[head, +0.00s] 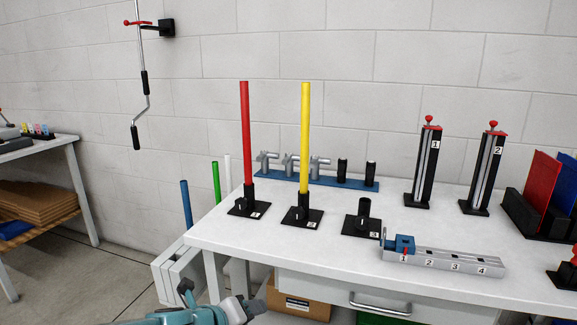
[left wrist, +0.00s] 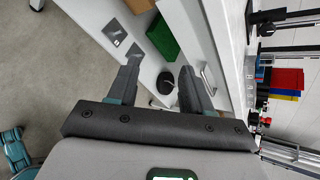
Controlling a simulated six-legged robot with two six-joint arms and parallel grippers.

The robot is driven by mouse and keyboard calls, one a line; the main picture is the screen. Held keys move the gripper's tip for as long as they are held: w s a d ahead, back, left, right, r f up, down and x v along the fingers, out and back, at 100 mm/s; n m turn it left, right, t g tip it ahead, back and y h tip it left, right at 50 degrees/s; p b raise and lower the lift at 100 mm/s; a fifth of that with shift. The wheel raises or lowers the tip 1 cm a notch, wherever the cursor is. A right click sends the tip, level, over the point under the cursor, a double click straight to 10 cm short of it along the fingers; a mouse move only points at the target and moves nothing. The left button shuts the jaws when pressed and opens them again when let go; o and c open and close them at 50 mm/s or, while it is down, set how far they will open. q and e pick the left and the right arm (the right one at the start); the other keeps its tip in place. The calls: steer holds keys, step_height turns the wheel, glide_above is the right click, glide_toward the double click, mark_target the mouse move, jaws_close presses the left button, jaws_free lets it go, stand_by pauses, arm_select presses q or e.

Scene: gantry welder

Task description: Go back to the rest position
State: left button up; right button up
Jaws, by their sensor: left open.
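My left gripper (head: 250,306) is at the bottom of the head view, in front of the white table's left front edge and below its top. In the left wrist view its two fingers (left wrist: 158,88) are apart with nothing between them. The white table (head: 340,245) carries a red rod (head: 245,130) and a yellow rod (head: 305,135), each upright in a black holder. A third black holder (head: 362,222) is empty. My right gripper does not show in either view.
A grey numbered rail (head: 450,264) with a blue block (head: 400,243) lies near the table's front edge. Blue, green and white rods stand in a white bin (head: 172,278) left of the table. A drawer handle (head: 380,305) is below the top. Floor at left is clear.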

arm_select(q)
steer(key=s+f+n+g, duration=0.2)
steer(key=s+f+n, duration=0.2)
steer(key=f+n, duration=0.45)
steer(key=s+f+n+g, duration=0.2)
steer(key=s+f+n, duration=0.3)
steer(key=f, duration=0.6)
steer(key=s+a+f+n+g+y, duration=0.1)
steer(key=s+a+f+n+g, duration=0.25)
steer(key=s+f+n, duration=1.25)
step_height(320, 180, up, 19)
steer(key=s+n+g+p, duration=0.1)
steer(key=s+n+p, duration=0.1)
steer(key=p, duration=1.5)
steer(key=shift+s+f+n+y, duration=0.15)
steer(key=shift+n+y, duration=0.15)
steer(key=shift+n, duration=0.45)
